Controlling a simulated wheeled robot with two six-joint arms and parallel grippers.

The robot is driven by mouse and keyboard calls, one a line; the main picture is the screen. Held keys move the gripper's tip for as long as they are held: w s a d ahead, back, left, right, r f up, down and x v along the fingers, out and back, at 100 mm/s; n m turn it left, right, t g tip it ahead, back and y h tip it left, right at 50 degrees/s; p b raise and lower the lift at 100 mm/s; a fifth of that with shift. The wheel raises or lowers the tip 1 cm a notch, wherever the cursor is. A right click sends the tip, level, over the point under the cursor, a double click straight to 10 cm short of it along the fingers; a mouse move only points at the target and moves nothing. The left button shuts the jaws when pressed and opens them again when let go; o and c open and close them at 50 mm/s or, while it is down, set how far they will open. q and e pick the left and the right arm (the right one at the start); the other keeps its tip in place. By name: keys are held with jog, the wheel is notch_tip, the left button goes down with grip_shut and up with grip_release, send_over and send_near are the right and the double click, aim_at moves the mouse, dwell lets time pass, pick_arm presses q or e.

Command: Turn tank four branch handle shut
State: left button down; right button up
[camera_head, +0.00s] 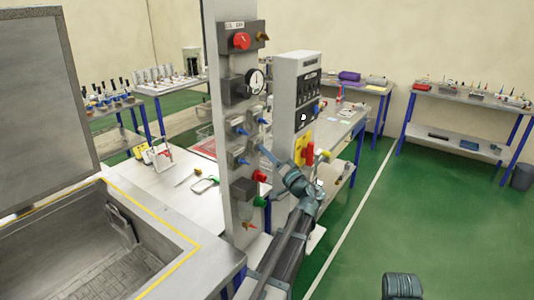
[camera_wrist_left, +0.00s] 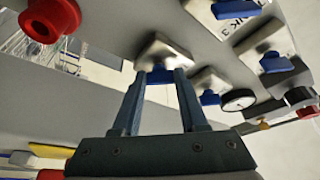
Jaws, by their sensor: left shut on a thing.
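A grey post (camera_head: 232,130) carries several small valve blocks with blue handles, one being the upper right handle (camera_head: 262,121). My left gripper (camera_head: 265,151) reaches up to the post from below right. In the left wrist view its two fingers (camera_wrist_left: 158,78) are closed on a blue handle (camera_wrist_left: 159,74) on a pale valve block (camera_wrist_left: 165,50). Other blue handles (camera_wrist_left: 209,98) show to the right, apart from the fingers. The labels are too small or cut off to tell which handle is tank four's.
A red knob (camera_head: 259,176) and a green knob (camera_head: 260,201) sit low on the post; a pressure gauge (camera_head: 257,81) sits higher. A grey control cabinet (camera_head: 284,100) stands close on the right. An open-lidded metal tank (camera_head: 90,235) is at left.

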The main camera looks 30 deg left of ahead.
pick_arm(q)
jog(key=shift+r+m+g+h+p, duration=0.3)
jog(key=shift+m+h+p, duration=0.6)
jog(key=shift+m+p, duration=1.45)
jog(key=shift+r+m+g+h+p, duration=0.1)
jog(key=shift+m+g+h+p, duration=0.6)
jog(key=shift+m+p, duration=1.65)
jog(key=shift+r+m+g+h+p, duration=0.2)
jog(key=shift+m+h+p, duration=1.05)
jog(key=shift+m, duration=2.05)
jog(key=shift+c, duration=2.2)
grip_release()
jog(key=p+v, duration=0.4)
jog(key=v, duration=0.9)
jog(key=shift+d, duration=0.5)
